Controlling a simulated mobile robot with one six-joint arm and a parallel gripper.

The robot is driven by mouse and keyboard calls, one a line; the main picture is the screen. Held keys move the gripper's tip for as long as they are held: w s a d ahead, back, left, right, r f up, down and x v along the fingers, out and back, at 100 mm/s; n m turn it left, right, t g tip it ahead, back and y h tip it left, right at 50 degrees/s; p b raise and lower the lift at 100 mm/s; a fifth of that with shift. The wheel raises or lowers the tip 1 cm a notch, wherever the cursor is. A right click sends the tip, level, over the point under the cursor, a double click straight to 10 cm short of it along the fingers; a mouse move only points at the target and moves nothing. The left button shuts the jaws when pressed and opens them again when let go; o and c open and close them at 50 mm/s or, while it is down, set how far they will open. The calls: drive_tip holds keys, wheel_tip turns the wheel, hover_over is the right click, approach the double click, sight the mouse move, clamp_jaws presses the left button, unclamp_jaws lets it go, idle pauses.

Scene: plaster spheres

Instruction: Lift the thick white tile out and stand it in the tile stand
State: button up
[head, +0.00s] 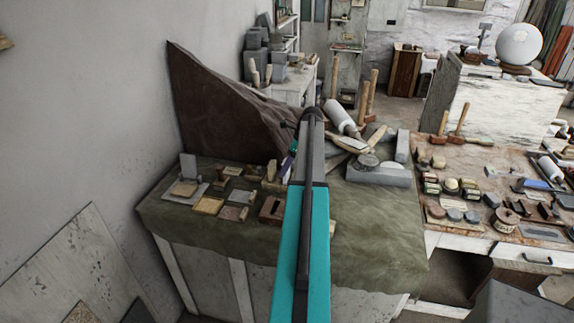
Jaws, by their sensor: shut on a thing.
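My gripper (286,170) shows as a small purple and dark part just left of my teal arm, low over the green-covered table. It is shut; its fingertips are small and partly hidden by the arm. A pale upright piece (271,170) shows right by the fingertips and looks like the thick white tile, but its thickness is too small to tell. A brown wooden block with a dark opening (270,210) sits on the cloth below, partly behind my arm. I cannot tell whether it is the tile stand.
The green-covered table (380,235) holds several small flat tiles and blocks, with a small upright grey slab (188,167) at left. Mallets and a grey block (378,175) crowd the right. The cloth's front right is clear.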

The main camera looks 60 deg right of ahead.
drive_tip(key=shift+f, duration=1)
idle(0.6)
drive_tip(key=o, duration=1.2)
drive_tip(key=shift+r, duration=0.1)
drive_tip(key=shift+r+p, duration=0.85)
drive_tip(key=shift+r, duration=1.05)
